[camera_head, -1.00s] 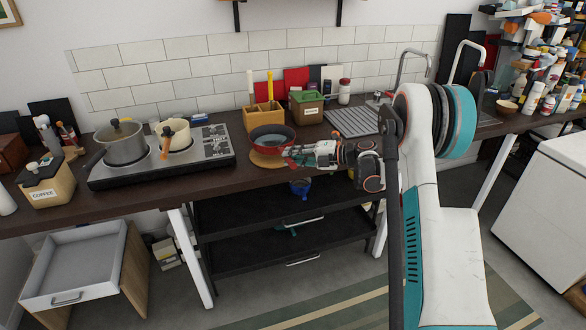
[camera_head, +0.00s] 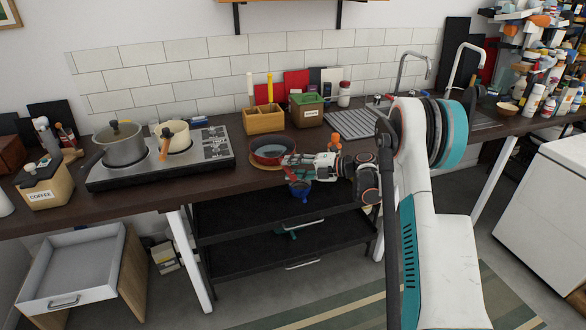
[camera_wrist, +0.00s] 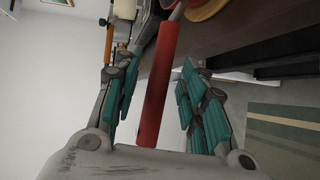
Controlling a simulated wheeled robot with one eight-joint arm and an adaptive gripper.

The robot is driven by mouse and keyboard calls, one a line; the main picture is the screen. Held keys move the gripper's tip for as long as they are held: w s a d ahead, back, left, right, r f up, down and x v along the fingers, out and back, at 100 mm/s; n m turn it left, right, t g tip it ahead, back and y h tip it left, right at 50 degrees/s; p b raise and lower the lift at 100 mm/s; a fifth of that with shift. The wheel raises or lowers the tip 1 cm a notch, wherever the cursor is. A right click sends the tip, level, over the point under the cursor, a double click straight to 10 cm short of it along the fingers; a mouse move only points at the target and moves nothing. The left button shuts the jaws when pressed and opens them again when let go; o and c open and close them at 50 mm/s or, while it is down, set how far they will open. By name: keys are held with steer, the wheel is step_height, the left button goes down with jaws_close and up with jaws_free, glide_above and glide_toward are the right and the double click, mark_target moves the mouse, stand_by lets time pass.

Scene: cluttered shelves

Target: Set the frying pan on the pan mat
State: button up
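The red frying pan (camera_head: 272,150) sits level on the round tan pan mat (camera_head: 254,163) on the counter, to the right of the stove. Only the mat's front and left edge shows around the pan. My gripper (camera_head: 291,169) is at the pan's right front side. In the wrist view my gripper (camera_wrist: 160,84) is open, with the red pan handle (camera_wrist: 157,95) between its teal finger pads. Gaps show on both sides of the handle. The pan's body is mostly out of the wrist view.
The stove (camera_head: 214,153) with two pots is at left. A drying rack (camera_head: 352,123) lies at right. A blue item (camera_head: 300,190) sits on the shelf below.

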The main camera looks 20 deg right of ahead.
steer(key=p+v, duration=0.3)
steer(key=v, duration=0.9)
steer(key=shift+r, duration=0.15)
